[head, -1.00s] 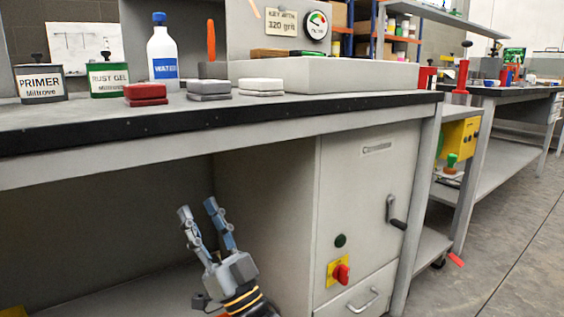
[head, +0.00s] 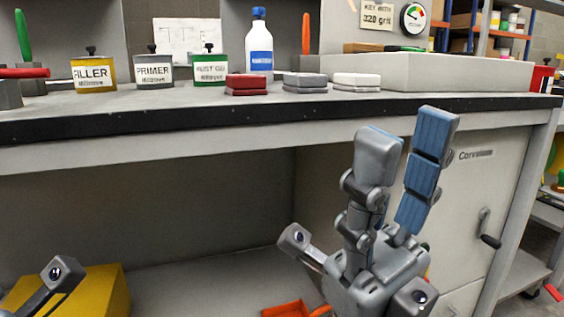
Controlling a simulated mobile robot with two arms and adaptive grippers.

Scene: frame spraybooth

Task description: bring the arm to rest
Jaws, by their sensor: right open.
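My right gripper (head: 408,138) is in the lower right of the head view, in front of the bench. Its two fingers with blue pads point upward and stand apart, with nothing between them. The fingertips overlap the bench's front edge in the picture, and the gripper body is in front of the cabinet and the open space below the top. A grey end piece at the bottom left corner looks like part of my left arm. The left fingers are out of the frame.
The bench top's dark edge (head: 200,129) runs across the view. A yellow box (head: 95,292) is below.

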